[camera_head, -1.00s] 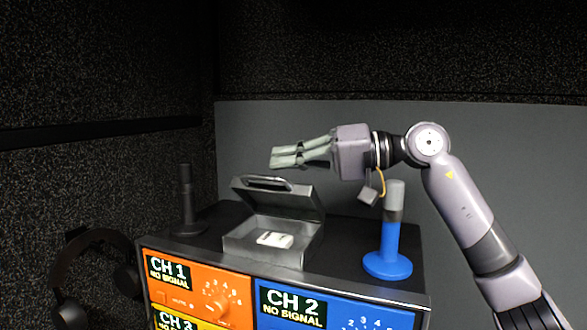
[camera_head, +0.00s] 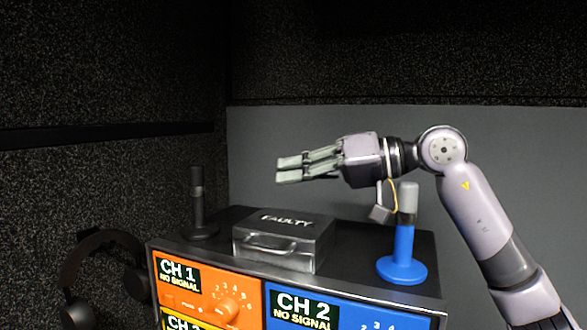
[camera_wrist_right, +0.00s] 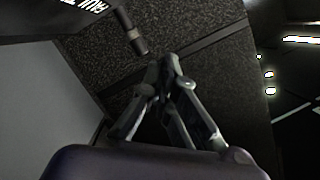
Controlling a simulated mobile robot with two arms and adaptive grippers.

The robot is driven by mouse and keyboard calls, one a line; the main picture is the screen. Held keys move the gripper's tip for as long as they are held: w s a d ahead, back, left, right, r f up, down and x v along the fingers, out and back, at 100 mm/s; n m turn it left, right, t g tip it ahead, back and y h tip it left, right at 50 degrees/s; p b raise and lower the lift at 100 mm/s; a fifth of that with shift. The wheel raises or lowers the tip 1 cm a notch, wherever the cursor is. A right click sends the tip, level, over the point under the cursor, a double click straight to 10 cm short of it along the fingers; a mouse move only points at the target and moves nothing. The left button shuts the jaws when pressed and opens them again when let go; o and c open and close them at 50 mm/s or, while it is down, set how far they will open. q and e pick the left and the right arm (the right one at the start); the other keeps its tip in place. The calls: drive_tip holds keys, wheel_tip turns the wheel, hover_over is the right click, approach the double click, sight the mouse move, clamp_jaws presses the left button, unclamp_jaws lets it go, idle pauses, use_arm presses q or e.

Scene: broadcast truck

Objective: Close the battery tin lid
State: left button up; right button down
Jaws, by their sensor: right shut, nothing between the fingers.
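The battery tin (camera_head: 275,262) is a grey metal box on top of the rack. Its lid (camera_head: 287,223), marked FAULTY, lies down flat over the box, with a handle (camera_head: 268,243) on the front. Whether it is latched I cannot tell. My right gripper (camera_head: 280,171) is shut and empty, above the lid and apart from it. It also shows in the right wrist view (camera_wrist_right: 166,62), with a corner of the lid (camera_wrist_right: 85,8) at the top left. My left gripper is not in view.
A blue microphone stand (camera_head: 402,245) stands right of the tin, close under my right wrist. A dark stand (camera_head: 197,205) is on the left. Headphones (camera_head: 100,265) hang at the rack's left. The rack front has orange and blue panels (camera_head: 205,295).

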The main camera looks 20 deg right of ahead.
wheel_tip(320, 180, up, 10)
idle(0.6)
